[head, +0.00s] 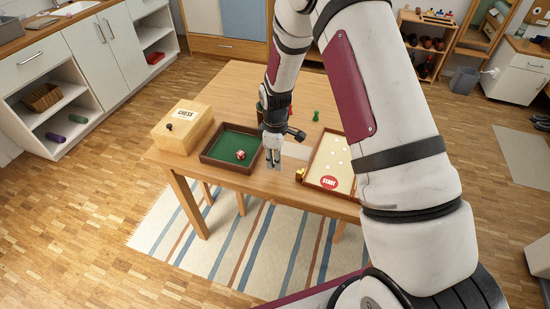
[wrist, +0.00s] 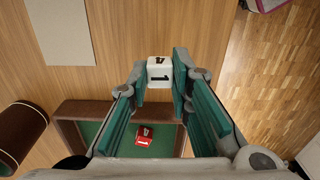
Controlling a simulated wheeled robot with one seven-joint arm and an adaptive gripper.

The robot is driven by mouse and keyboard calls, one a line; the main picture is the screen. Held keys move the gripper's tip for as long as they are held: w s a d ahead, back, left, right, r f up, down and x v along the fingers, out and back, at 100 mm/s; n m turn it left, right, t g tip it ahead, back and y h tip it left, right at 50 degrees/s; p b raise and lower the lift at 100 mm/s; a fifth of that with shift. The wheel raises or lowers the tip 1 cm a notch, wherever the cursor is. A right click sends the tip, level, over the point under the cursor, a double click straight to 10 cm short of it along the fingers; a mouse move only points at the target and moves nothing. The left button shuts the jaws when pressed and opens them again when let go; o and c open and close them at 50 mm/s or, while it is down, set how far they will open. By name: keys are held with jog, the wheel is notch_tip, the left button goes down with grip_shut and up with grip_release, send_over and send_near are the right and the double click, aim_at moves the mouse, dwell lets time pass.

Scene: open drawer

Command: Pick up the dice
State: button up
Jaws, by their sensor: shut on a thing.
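My gripper (head: 272,162) is over the near part of the table. In the wrist view my gripper (wrist: 159,66) is shut on a white die (wrist: 159,75) with dark markings, held between the fingertips. In the head view I cannot make this die out clearly. A red die (wrist: 144,137) with white and black markings lies inside a green-lined tray; it also shows in the head view (head: 240,154). The gripper is just right of the tray in the head view.
The wooden tray (head: 207,159) with green lining sits on the table (head: 252,82). A chess box (head: 180,138) stands left of it. A game board (head: 330,148) lies to the right, and a green pawn (head: 316,115) stands behind. The far left of the tabletop is clear.

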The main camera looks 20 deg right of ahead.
jog(key=s+a+r, duration=0.1)
jog(key=s+a, duration=0.3)
jog(key=s, duration=0.9)
jog(key=w+d+r+m, duration=0.5)
jog(key=w+r+m, duration=0.35)
jog(key=m, duration=0.25)
jog(key=s+f+m+b, duration=0.7)
jog(key=s+f+b, duration=0.1)
jog(key=s+b, duration=0.15)
jog(key=w, duration=0.5)
jog(key=w+f+b, duration=0.1)
jog(key=w, duration=1)
jog(key=shift+a+f+b, duration=0.2)
jog(key=shift+b, duration=0.1)
jog(key=shift+w+f, duration=0.1)
jog(key=shift+f, duration=1.65)
jog(key=shift+f+b, duration=0.1)
jog(key=shift+b, duration=0.2)
jog(key=shift+f, duration=0.1)
jog(key=o, duration=0.8)
